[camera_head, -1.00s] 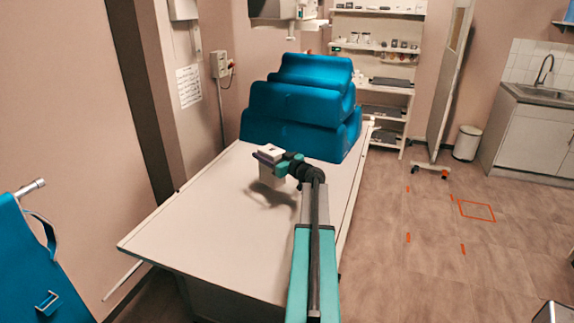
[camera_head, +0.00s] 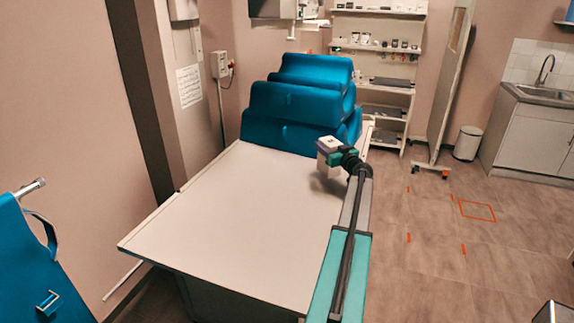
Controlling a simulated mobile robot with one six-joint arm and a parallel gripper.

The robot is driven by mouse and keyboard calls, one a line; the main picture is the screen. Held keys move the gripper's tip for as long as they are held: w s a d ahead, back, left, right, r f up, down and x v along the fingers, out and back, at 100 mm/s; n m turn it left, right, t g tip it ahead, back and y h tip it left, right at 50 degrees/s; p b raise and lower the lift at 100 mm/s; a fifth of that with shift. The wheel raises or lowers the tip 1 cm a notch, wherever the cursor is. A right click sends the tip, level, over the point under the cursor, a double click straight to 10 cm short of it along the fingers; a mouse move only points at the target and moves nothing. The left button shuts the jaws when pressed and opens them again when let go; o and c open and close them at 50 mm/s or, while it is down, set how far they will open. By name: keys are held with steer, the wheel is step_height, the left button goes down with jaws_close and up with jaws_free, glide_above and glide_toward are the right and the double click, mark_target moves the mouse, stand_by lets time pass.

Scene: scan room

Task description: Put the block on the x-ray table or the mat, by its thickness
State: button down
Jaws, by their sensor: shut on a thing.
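The x-ray table (camera_head: 220,215) is a long white-topped table filling the left middle of the view. My gripper (camera_head: 328,147) is above the table's right side, near the blue cushions. It is shut on a pale block (camera_head: 327,161), which hangs below it in the air, with a soft shadow on the tabletop. The gripper hides part of the block, and its thickness is hard to judge from here. I cannot make out a mat with certainty.
Blue stacked cushions (camera_head: 300,105) take up the table's far end. The near and middle tabletop is bare. Orange tape marks (camera_head: 477,211) lie on open floor to the right. A shelf (camera_head: 375,60), a screen and a white bin (camera_head: 467,143) stand behind.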

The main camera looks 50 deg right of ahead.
steer(key=shift+a+r, duration=0.1)
steer(key=shift+a, duration=0.05)
steer(key=s+a+f+p, duration=0.1)
steer(key=s+a+p, duration=0.1)
steer(key=a, duration=1.3)
steer(key=shift+a+f+p, duration=0.25)
steer(key=shift+a+p, duration=0.1)
steer(key=shift+p, duration=0.2)
stand_by(0.4)
steer(key=shift+f+p, duration=0.4)
steer(key=shift+f, duration=1.5)
steer(key=c, duration=0.8)
jaws_free()
steer(key=shift+o, duration=0.2)
steer(key=shift+s, duration=0.15)
